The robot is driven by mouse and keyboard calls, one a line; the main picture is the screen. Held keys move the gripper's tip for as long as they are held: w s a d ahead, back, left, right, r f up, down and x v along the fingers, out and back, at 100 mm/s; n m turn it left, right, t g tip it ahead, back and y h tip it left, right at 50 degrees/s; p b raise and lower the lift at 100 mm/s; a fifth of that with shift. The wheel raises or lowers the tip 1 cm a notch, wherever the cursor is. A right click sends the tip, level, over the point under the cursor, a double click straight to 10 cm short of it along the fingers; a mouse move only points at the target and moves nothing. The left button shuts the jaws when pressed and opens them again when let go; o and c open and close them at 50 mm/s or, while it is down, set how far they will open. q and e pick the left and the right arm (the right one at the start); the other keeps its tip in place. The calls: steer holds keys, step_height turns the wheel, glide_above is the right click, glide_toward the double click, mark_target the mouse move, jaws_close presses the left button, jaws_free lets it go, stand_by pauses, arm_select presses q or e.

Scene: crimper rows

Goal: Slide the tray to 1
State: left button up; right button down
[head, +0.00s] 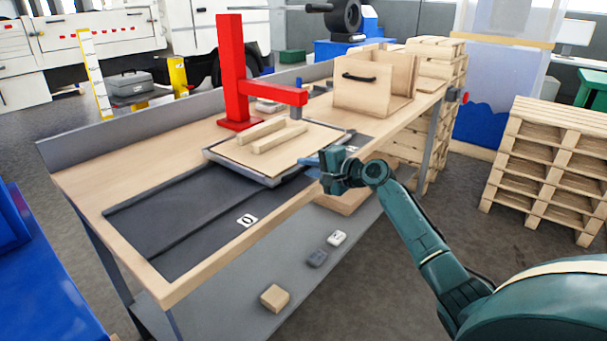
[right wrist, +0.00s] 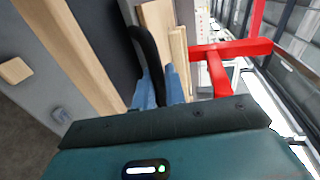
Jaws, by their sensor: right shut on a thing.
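The tray (head: 230,154) is a flat wooden board with a dark rim and two pale wooden bars (head: 280,139) on it. It sits over a dark recessed track (head: 165,218) in the bench, at the track's right part, below the red press arm (head: 275,93). A white label 0 (head: 246,220) lies on the track to the left; no label 1 shows. My right gripper (head: 320,162) is at the tray's near right side. In the right wrist view its blue fingers (right wrist: 158,88) are shut on a black curved handle (right wrist: 147,52). My left gripper is out of view.
The red post (head: 232,65) stands behind the tray. A wooden box (head: 362,93) with a black handle is on the bench's right end. The track left of the tray is clear. Small blocks (head: 274,297) lie on the lower shelf (head: 225,305). Pallets (head: 550,160) stand at right.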

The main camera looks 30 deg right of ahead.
steer(key=c, duration=1.5)
jaws_free()
steer(key=shift+c, duration=0.2)
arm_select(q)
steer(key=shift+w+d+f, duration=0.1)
arm_select(e)
steer(key=v, duration=1.3)
steer(key=shift+s, duration=0.1)
